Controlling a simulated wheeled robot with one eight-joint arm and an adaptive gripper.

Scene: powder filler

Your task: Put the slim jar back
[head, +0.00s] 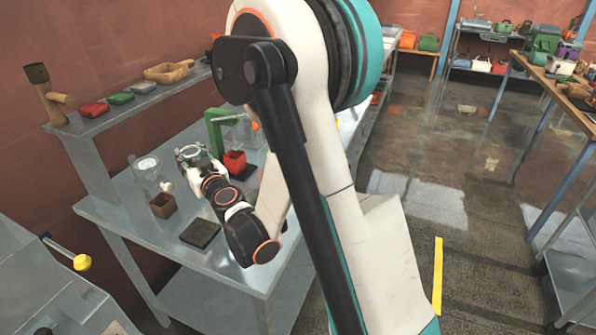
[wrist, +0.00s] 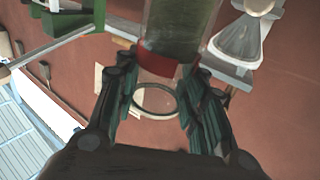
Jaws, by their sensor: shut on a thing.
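The slim jar (wrist: 166,70) is clear, with a red band and dark green contents, in the wrist view. Its round clear rim (wrist: 155,100) points to the bottom of that picture. My gripper (wrist: 160,88) is shut on the jar, with one dark ribbed finger on each side. In the head view my gripper (head: 189,154) reaches over the metal table (head: 150,232); the jar is too small there to make out clearly.
A clear vessel with white contents (head: 147,168) stands left of my gripper. A shelf (head: 130,108) runs behind.

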